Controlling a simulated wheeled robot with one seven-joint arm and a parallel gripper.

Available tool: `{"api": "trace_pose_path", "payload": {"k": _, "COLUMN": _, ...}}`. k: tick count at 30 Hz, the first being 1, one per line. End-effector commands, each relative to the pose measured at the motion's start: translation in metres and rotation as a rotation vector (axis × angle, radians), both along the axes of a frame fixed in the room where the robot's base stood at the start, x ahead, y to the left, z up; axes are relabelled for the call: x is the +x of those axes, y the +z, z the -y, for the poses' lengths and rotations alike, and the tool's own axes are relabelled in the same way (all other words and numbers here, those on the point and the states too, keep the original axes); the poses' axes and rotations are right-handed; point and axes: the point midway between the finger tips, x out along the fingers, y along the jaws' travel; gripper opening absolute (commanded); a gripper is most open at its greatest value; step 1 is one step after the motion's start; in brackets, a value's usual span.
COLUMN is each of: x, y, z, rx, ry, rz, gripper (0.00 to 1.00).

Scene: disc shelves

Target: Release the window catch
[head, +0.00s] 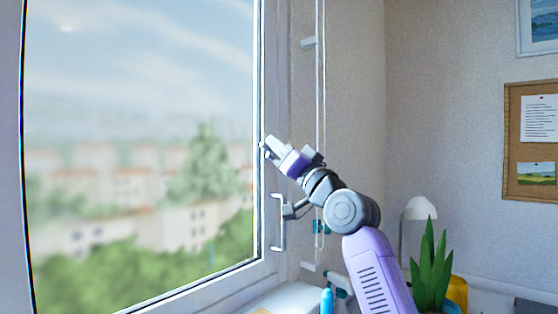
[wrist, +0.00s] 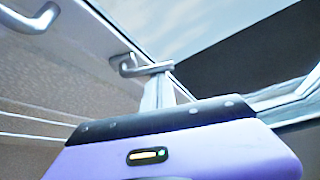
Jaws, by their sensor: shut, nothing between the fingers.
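The window (head: 140,130) fills the left of the head view and looks shut in its white frame (head: 272,100). A pale bar handle (head: 279,222) is on the frame below my gripper; a curved metal handle (wrist: 32,18) shows at the upper left of the wrist view. My gripper (head: 271,147) is shut and empty, its tips close to the frame's inner edge above the bar handle. In the wrist view my gripper (wrist: 160,84) points up at a small grey hooked piece (wrist: 128,64) by the tips. I cannot tell if they touch, or if this piece is the catch.
Pale cords (head: 320,90) hang on the wall right of the frame. The sill below holds a blue bottle (head: 327,301). A green plant (head: 432,268) and a white lamp (head: 419,208) stand at the lower right, behind my arm. A cork board (head: 530,140) hangs on the right wall.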

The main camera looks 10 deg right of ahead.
Motion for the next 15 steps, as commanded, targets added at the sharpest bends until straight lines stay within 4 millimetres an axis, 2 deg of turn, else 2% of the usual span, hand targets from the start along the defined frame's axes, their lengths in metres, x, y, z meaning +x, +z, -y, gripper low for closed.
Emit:
{"api": "trace_pose_path", "payload": {"k": 1, "x": -0.0008, "y": -0.0048, "z": -0.0018, "rx": -0.003, "ry": 0.001, "rz": 0.003, "gripper": 0.00}}
{"api": "trace_pose_path", "payload": {"k": 15, "x": -0.0032, "y": -0.0110, "z": -0.0049, "rx": 0.001, "ry": 0.000, "rz": -0.001, "gripper": 0.00}}
